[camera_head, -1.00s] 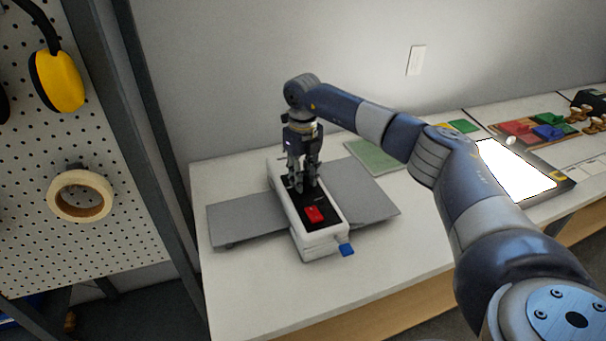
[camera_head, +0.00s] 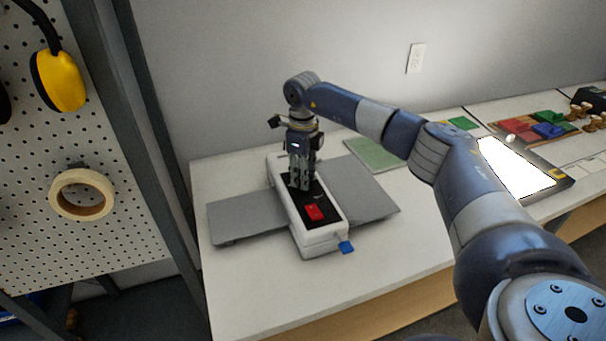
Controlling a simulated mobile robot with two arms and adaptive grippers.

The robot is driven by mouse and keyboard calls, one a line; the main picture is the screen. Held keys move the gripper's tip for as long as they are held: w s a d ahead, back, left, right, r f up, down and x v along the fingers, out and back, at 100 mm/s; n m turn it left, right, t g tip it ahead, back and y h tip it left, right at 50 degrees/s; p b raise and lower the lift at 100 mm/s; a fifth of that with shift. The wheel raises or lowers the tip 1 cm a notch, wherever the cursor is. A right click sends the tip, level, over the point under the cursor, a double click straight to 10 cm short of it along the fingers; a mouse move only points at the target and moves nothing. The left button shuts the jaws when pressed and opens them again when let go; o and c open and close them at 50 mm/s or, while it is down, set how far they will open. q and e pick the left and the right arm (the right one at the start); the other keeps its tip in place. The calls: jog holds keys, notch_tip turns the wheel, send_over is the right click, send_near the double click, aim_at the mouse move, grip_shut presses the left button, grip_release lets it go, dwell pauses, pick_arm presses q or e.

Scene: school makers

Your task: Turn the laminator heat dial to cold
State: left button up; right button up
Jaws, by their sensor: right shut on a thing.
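The laminator (camera_head: 325,236) is a white box with a black top panel and grey trays on both sides, standing on a white table. A red switch (camera_head: 314,212) sits on the panel and a blue lever (camera_head: 346,247) sticks out at the near end. My right gripper (camera_head: 302,186) points straight down over the far part of the black panel. Its fingers are closed at panel height, on what is likely the heat dial; the dial is hidden by the fingers and its setting cannot be read. My left gripper is not in view.
A green mat (camera_head: 374,154) lies behind the laminator. A bright light pad (camera_head: 514,168) and coloured blocks (camera_head: 537,128) are at the right. A pegboard with tape (camera_head: 82,194) and yellow earmuffs (camera_head: 60,80) stands at the left. The front of the table is clear.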

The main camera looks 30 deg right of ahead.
dwell(0.3)
jog(key=o, duration=1.1)
jog(key=shift+r, duration=0.25)
notch_tip(320, 180, up, 12)
jog(key=shift+f, duration=0.25)
